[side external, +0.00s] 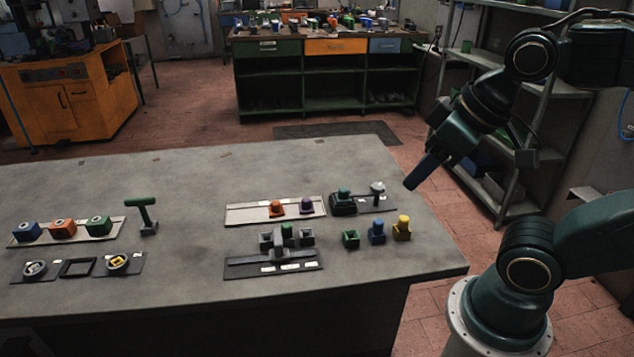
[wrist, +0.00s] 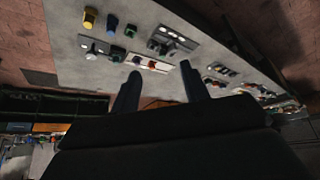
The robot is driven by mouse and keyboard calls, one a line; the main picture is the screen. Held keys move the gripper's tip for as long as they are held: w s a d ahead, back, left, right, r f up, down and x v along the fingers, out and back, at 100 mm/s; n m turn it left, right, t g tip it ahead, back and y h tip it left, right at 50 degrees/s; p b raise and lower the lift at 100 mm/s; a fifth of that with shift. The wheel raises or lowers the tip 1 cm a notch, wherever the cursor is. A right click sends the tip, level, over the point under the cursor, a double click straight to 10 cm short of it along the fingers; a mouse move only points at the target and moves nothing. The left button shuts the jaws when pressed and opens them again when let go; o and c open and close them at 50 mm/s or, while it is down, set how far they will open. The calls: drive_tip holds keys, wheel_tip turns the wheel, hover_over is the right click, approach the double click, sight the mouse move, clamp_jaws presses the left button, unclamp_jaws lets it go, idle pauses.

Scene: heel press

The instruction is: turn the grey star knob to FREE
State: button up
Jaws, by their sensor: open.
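A pale grey knob (side external: 378,187) stands upright on a dark plate with small white labels, near the right part of the bench. It also shows small in the wrist view (wrist: 92,50); its pointer direction and the label words are too small to read. A dark block with a teal top (side external: 344,198) sits just left of the knob. My gripper (side external: 413,184) is in the air to the right of the knob, apart from it and above the bench's right edge. In the wrist view, its two fingers are spread with nothing between them.
Green (side external: 351,239), blue (side external: 377,232) and yellow (side external: 402,228) pieces stand in front of the knob. A pale tray (side external: 245,215) holds orange and purple pieces. A dark fixture (side external: 273,262) stands in front of it. The bench (side external: 300,165) is bare behind these.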

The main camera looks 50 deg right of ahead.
drive_tip(key=shift+o, duration=1)
drive_tip(key=m+g, duration=0.6)
drive_tip(key=m, duration=0.2)
hover_over(379, 186)
wheel_tip(379, 186, down, 12)
drive_tip(key=shift+w+r, duration=0.15)
wheel_tip(379, 186, down, 14)
drive_tip(key=shift+r, duration=0.15)
